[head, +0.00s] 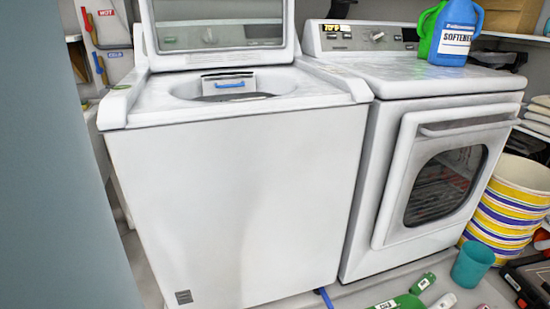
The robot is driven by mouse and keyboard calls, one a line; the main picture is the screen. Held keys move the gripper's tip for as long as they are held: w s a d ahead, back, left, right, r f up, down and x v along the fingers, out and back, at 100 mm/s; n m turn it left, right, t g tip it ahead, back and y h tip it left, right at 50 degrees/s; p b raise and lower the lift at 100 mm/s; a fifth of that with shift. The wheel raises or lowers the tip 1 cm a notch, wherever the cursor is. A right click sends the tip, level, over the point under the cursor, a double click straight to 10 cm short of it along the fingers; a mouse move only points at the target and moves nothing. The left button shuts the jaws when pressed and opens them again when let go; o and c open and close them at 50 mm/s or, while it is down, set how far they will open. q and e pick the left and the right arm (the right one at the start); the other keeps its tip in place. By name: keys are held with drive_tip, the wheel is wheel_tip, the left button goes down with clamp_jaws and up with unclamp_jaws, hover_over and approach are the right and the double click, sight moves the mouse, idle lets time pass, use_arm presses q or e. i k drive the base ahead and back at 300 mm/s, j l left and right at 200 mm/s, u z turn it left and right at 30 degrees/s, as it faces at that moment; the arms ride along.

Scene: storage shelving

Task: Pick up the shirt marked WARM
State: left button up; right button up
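No shirt marked WARM can be made out in the head view. A top-loading washer (225,190) stands in the middle with its lid (215,25) raised. Its tub opening (262,97) shows a blue-handled part at the back, and the tub's inside is mostly hidden. A front-loading dryer (372,160) stands to its right with its windowed door (445,185) shut. Neither of my grippers is in view.
A blue softener jug (455,38) and a green jug stand on the dryer. Striped baskets (510,205) are stacked at right, near a teal cup (472,264) and green bottles (400,302) on the floor. A grey-blue surface (60,190) blocks the left. A HOT label (106,13) is behind.

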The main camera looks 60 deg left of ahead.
sight(427, 280)
drive_tip(key=u, duration=1.9)
drive_tip(key=l+z, duration=0.4)
drive_tip(key=l, duration=0.4)
drive_tip(key=l+z, duration=0.45)
drive_tip(key=l, duration=0.35)
